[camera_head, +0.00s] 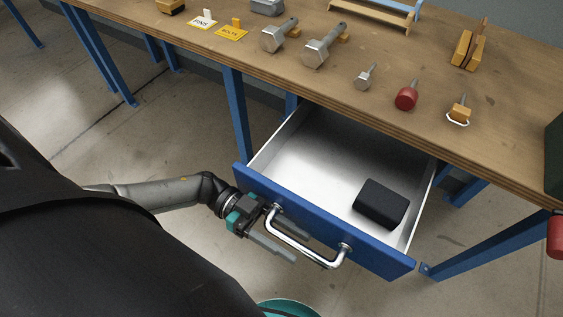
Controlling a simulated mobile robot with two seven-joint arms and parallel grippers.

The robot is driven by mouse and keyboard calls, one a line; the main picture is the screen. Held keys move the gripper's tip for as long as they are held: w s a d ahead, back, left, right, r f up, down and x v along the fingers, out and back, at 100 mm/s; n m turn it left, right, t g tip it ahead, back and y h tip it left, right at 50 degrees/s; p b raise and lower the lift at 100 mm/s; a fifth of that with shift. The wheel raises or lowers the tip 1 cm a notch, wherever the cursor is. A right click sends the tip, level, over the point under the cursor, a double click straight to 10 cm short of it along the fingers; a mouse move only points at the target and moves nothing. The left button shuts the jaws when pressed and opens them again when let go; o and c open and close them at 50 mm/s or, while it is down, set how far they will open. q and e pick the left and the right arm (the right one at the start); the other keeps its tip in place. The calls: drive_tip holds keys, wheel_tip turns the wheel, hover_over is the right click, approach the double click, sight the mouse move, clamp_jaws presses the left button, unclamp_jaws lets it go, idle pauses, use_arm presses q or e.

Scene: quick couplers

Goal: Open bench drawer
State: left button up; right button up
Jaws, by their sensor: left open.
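The bench drawer (323,224) has a blue front and a pale metal inside, and it stands pulled out from under the wooden bench top (330,85). A black block (381,203) lies in it towards the right front. A bright metal bar handle (300,250) is fixed to the drawer front. My left gripper (278,243) is at the left end of the handle, its fingers apart and spread on either side of the bar. I cannot tell whether the fingers touch the bar. My right gripper is not in view.
Blue bench legs (237,125) stand left and right of the drawer. The concrete floor left of the bench is clear.

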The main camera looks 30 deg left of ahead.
use_arm(q)
drive_tip(key=a, duration=0.9)
drive_tip(key=shift+w+f+b, duration=0.1)
drive_tip(key=shift+w+b, duration=0.1)
drive_tip(key=shift+b, duration=0.2)
drive_tip(key=b, duration=0.1)
approach(266, 226)
drive_tip(key=shift+w+a+f, duration=0.1)
drive_tip(key=shift+f, duration=0.3)
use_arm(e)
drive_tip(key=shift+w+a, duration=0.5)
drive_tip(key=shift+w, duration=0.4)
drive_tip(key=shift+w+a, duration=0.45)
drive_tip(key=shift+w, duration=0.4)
